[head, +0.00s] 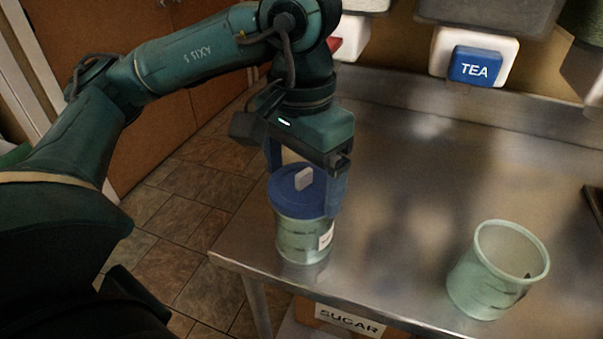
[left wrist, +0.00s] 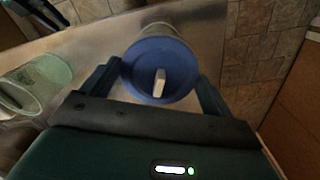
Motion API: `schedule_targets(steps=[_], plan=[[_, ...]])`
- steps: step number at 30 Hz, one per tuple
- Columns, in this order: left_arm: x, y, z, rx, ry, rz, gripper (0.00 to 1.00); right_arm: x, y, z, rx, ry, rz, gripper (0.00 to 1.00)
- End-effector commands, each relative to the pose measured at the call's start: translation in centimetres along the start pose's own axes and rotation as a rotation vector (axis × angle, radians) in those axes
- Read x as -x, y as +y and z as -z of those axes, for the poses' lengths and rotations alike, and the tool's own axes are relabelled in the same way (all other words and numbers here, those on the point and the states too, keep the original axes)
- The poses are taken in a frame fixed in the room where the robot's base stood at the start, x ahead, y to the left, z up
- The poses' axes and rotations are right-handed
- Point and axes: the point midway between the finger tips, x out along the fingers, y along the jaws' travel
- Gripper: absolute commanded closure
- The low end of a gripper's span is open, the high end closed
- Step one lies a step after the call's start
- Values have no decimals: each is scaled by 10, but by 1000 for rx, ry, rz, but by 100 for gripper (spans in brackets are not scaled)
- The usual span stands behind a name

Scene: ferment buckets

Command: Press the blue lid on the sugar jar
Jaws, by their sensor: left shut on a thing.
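The blue lid (head: 287,199) with a pale grip tab sits over the mouth of a green jar (head: 300,240) near the counter's front left edge. The jar stands upright and has a small white label, too small to read. My left gripper (head: 305,190) points down, with its fingers on opposite sides of the lid, shut on it. The left wrist view shows the lid (left wrist: 152,68) between the two fingers (left wrist: 159,78), covering the jar's mouth. I cannot tell whether the lid is fully seated. My right gripper is not in view.
A second green jar (head: 482,285), open, stands to the right on the metal counter (head: 400,190). A "SUGAR" sign (head: 349,320) shows below the counter's front edge. A dispenser with a blue "TEA" label (head: 475,68) hangs at the back. The counter between the jars is clear.

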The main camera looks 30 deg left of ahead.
Motion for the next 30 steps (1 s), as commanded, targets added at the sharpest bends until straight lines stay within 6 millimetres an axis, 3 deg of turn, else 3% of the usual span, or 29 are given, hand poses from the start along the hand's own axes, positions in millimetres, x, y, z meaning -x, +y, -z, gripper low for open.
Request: schedule_targets(steps=[30], plan=[[-2, 0, 0, 0, 0, 0, 34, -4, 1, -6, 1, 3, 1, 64]])
